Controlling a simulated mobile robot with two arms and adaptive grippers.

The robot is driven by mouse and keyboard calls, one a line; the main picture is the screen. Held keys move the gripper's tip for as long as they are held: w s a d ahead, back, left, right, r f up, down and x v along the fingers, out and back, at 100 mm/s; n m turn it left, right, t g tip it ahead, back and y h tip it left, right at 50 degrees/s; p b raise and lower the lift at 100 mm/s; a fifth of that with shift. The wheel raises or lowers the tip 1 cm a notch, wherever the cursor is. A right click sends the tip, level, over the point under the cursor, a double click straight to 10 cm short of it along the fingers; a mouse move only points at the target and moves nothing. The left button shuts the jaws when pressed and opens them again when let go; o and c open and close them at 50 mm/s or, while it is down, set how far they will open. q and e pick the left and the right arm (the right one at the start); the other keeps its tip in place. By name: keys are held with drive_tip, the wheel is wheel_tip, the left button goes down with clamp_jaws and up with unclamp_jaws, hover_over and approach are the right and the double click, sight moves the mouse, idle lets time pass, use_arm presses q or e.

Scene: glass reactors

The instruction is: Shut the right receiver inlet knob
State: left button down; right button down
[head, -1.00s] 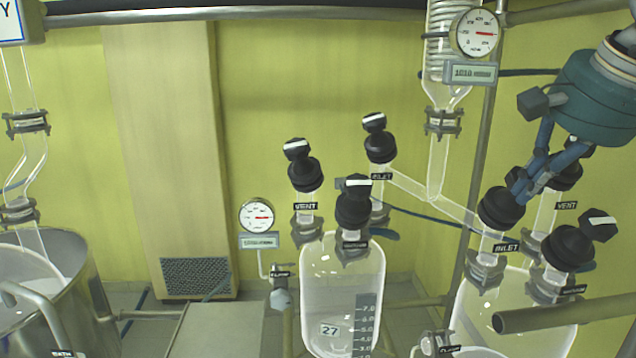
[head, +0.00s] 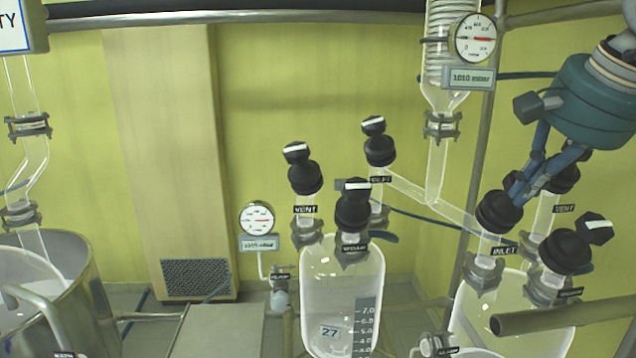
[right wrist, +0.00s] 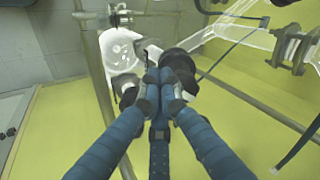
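The right receiver (head: 475,318) is a clear glass vessel at the lower right of the head view. Its inlet knob (head: 496,213) is black and sits on the glass neck above the INLET label (head: 503,251). My right gripper (head: 517,192) reaches down from the upper right, with its blue fingers at the top of this knob. In the right wrist view the fingertips (right wrist: 164,92) are close together against the black knob (right wrist: 179,64). They appear closed on its handle, which they hide, so its angle cannot be seen. My left gripper is not in view.
A black vent knob (head: 563,178) stands close behind my fingers, and another black knob (head: 565,250) is at the right. A metal rail (head: 560,318) crosses in front. The left receiver (head: 325,285) has several similar knobs.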

drive_tip(key=shift+w+a+r+p, duration=0.55)
drive_tip(key=shift+w+a+p, duration=0.05)
drive_tip(key=shift+a+p, duration=0.1)
drive_tip(key=shift+f, duration=0.1)
drive_tip(key=shift+s+f, duration=0.15)
drive_tip(key=shift+s, duration=0.05)
drive_tip(key=p+v, duration=0.3)
drive_tip(key=v, duration=0.3)
drive_tip(key=shift+f, duration=0.1)
